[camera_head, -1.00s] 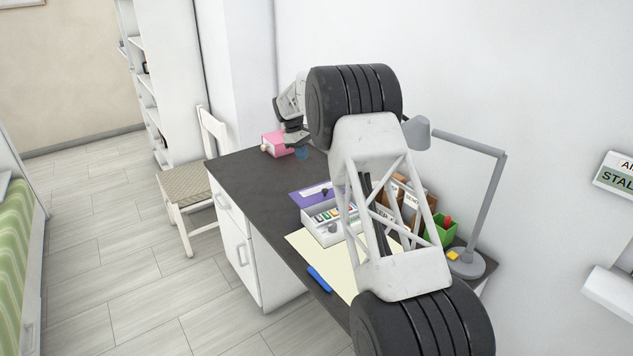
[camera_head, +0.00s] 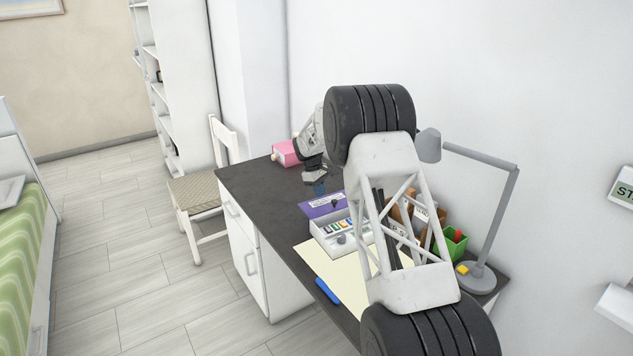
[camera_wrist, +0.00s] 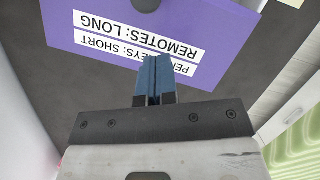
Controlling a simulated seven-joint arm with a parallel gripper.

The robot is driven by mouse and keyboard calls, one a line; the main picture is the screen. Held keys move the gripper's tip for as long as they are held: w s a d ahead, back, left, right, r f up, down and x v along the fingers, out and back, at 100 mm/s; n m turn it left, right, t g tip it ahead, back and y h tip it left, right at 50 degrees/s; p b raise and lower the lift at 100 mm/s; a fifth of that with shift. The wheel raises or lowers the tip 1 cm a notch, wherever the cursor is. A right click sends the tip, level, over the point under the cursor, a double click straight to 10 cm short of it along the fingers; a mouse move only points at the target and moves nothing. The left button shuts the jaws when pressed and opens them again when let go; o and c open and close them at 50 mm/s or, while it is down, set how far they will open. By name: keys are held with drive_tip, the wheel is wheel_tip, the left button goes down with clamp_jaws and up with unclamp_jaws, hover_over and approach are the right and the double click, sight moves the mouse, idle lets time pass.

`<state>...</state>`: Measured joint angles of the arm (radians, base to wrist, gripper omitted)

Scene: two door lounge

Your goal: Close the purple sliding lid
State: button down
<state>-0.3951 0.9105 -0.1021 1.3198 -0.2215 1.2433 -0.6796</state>
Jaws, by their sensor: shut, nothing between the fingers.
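A white box (camera_head: 348,240) with open compartments holding small coloured items stands on the dark desk. Its purple lid (camera_head: 318,207) sticks out beyond the box's far end, leaving the compartments uncovered. My gripper (camera_head: 319,188) is at the lid's far end. Its blue fingertips (camera_wrist: 154,62) are together, with nothing between them, and overlap the lid's edge in the wrist view. I cannot tell whether they touch it.
A pink box (camera_head: 287,152) lies at the desk's far end. A cream sheet (camera_head: 328,268) and a blue object (camera_head: 327,291) lie in front of the white box. A green pen cup (camera_head: 452,243) and grey lamp (camera_head: 490,225) stand at the right. Bare desk lies left of the lid.

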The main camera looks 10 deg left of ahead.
sight(331, 206)
drive_tip(key=shift+s+d+f, duration=0.1)
drive_tip(key=shift+s+d, duration=0.25)
drive_tip(key=shift+d, duration=0.45)
drive_tip(key=shift+s+d, duration=0.3)
drive_tip(key=shift+d, duration=0.45)
drive_tip(key=shift+s+d, duration=0.1)
drive_tip(key=shift+s+d, duration=1.15)
drive_tip(key=shift+s, duration=0.2)
drive_tip(key=shift+s+d, duration=1.1)
drive_tip(key=shift+s, duration=0.25)
drive_tip(key=shift+s+d, duration=1.15)
drive_tip(key=shift+s, duration=0.2)
drive_tip(key=shift+w+a, duration=0.3)
drive_tip(key=shift+a, duration=0.4)
drive_tip(key=a+v, duration=0.1)
drive_tip(key=v, duration=1)
drive_tip(key=shift+w+a, duration=0.45)
drive_tip(key=shift+a, duration=0.05)
